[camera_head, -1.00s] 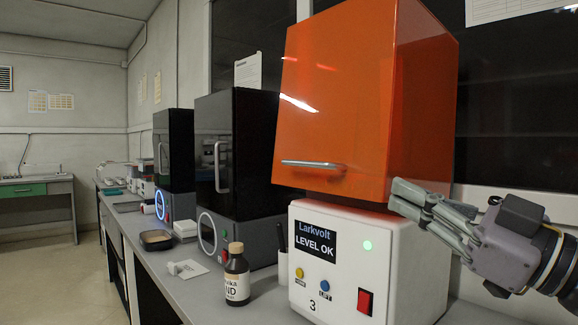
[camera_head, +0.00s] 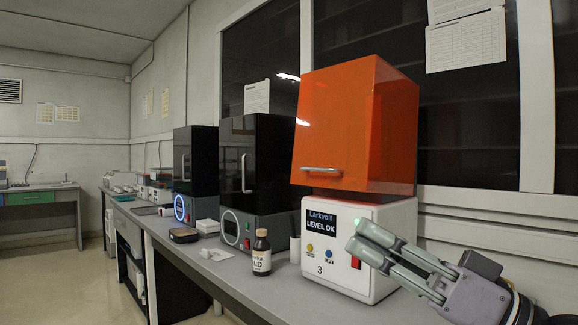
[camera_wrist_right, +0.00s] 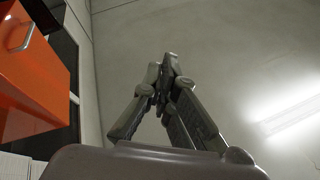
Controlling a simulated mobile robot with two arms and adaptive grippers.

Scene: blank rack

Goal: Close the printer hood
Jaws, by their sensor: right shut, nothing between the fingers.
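The printer has an orange hood (camera_head: 345,130) with a silver handle (camera_head: 321,170) low on its front, above a white base (camera_head: 345,270). The base's display reads LEVEL OK. My right gripper (camera_head: 360,235) is shut and empty, its fingers overlapping the right part of the white base in the head view. Contact cannot be told. In the right wrist view the shut fingers (camera_wrist_right: 166,75) point up, and the orange hood (camera_wrist_right: 35,75) is at left, apart from them. My left gripper is not in view.
A brown bottle (camera_head: 262,252) stands on the bench left of the printer. Two dark machines (camera_head: 257,165) stand farther left along the bench. A wall with dark windows (camera_head: 470,120) is behind. Open floor (camera_head: 60,265) lies at the far left.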

